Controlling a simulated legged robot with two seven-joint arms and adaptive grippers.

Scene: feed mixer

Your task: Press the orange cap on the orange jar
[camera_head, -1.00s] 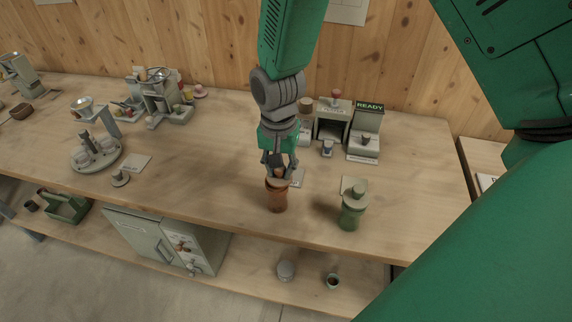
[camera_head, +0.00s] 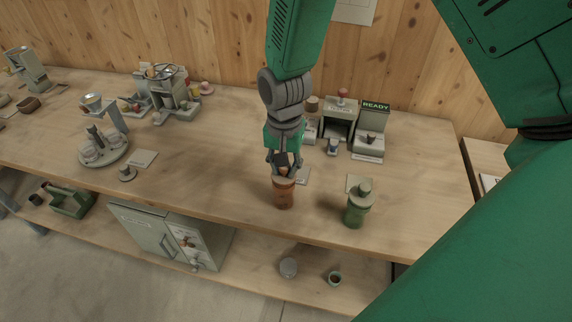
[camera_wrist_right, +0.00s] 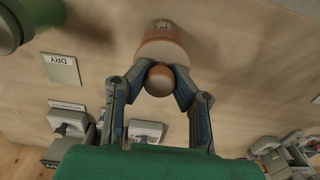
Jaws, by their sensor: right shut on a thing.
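The orange jar (camera_head: 284,198) stands upright near the front edge of the bench. The orange cap, a pale disc with a round orange-brown knob (camera_wrist_right: 159,80), is at the jar's mouth. My right gripper (camera_head: 283,170) points down over the jar, shut on the cap's knob. In the right wrist view its two fingers (camera_wrist_right: 158,88) flank the knob, with the pale disc (camera_wrist_right: 166,51) beyond and the jar (camera_wrist_right: 163,27) behind it. I cannot tell whether the cap is fully seated. My left gripper is not in view.
A green jar with a knobbed lid (camera_head: 357,205) stands to the right, close to the bench front. A machine marked READY (camera_head: 370,130) stands behind. A round stand (camera_head: 103,152) is at left. A cabinet (camera_head: 170,236) sits on the lower shelf.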

